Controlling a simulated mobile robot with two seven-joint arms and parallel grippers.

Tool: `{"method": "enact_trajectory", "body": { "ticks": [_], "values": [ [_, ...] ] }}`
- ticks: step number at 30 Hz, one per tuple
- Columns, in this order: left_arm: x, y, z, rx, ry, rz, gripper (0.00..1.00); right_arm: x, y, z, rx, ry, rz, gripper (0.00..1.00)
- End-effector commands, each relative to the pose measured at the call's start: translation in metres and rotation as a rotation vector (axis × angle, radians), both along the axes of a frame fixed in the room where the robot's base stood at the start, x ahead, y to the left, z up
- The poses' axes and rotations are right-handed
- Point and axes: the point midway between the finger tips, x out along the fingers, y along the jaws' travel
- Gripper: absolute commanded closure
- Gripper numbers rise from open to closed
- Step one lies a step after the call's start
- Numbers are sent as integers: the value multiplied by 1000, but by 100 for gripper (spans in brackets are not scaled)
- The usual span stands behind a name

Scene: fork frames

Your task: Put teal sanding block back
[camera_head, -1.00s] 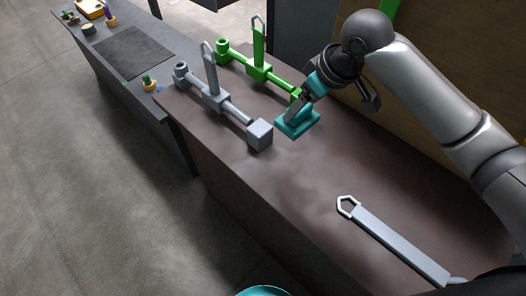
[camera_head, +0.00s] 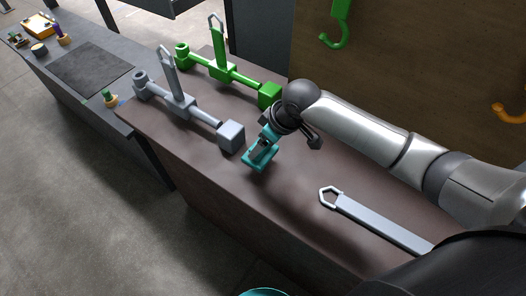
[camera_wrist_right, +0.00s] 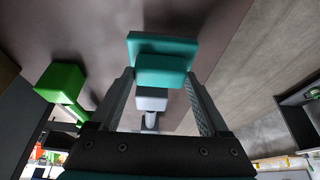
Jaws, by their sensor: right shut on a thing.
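The teal sanding block (camera_head: 260,160) is in my right gripper (camera_head: 268,143), above the brown bench top near the grey tool's square end. In the right wrist view the block (camera_wrist_right: 163,50) shows at the tips of the two fingers of the right gripper (camera_wrist_right: 160,85), with its wider teal base on the far side. The right fingers are shut on its narrower part. In the head view the block is tilted, and I cannot tell its exact height over the bench. My left gripper is not in view.
The brown bench (camera_head: 270,205) holds a grey tool (camera_head: 185,105), a green tool (camera_head: 225,72) and a flat grey bar with a loop (camera_head: 375,222). A green hook (camera_head: 335,25) and an orange hook (camera_head: 508,112) hang on the back board. A dark side bench (camera_head: 85,70) stands at the left.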

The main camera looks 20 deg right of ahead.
Motion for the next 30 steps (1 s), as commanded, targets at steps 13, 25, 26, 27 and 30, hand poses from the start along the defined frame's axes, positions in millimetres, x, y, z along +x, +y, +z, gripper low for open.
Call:
{"method": "enact_trajectory", "body": {
  "ticks": [13,25,26,27,30],
  "values": [
    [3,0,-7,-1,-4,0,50,0,0,-38,1,-1,0,100],
    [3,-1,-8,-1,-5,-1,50,-1,0,-42,0,2,-1,0],
    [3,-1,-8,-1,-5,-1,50,-1,0,-42,0,2,-1,0],
    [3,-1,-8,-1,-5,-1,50,-1,0,-42,0,2,-1,0],
    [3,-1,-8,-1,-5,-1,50,-1,0,-42,0,2,-1,0]
  ]
}}
